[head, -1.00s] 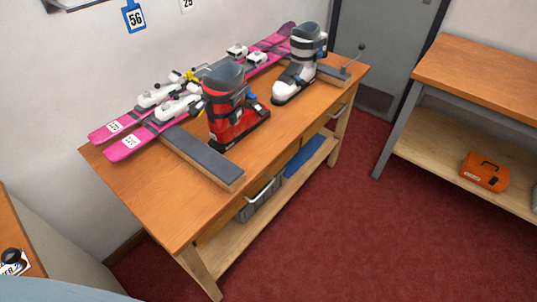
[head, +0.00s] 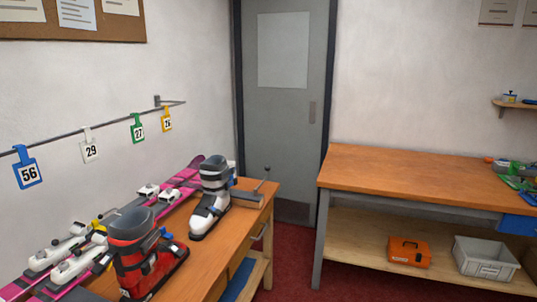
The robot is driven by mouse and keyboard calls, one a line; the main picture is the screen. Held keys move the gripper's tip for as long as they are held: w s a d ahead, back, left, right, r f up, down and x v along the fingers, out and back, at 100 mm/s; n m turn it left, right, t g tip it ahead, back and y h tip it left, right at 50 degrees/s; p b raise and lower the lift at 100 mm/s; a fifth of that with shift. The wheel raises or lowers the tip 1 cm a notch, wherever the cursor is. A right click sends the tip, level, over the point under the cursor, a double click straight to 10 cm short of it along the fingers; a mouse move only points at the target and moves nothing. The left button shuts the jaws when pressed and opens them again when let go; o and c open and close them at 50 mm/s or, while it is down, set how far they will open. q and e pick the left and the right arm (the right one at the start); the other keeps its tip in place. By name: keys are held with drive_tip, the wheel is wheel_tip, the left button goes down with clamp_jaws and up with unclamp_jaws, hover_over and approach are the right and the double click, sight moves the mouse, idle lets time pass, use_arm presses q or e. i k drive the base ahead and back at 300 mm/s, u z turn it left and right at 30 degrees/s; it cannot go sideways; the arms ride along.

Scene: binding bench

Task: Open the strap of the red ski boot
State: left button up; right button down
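The red ski boot (head: 146,262) stands upright on the wooden bench (head: 201,258) at the lower left of the head view. Its shell is red with a dark grey cuff and liner, and a blue part shows at its right side near the top. A dark strap seems to run around the cuff, but whether it is fastened is too small to tell. Neither of my grippers is in view.
A white and grey ski boot (head: 210,205) stands behind the red one. Pink skis (head: 183,180) with white bindings lie along the wall side. A second bench (head: 420,178) at right holds an orange case (head: 409,252) and a grey bin (head: 485,262) below. Red floor (head: 292,258) lies between the benches.

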sight(147, 245)
drive_tip(key=z, duration=0.6)
drive_tip(key=i, duration=2.35)
drive_tip(key=u, duration=3.3)
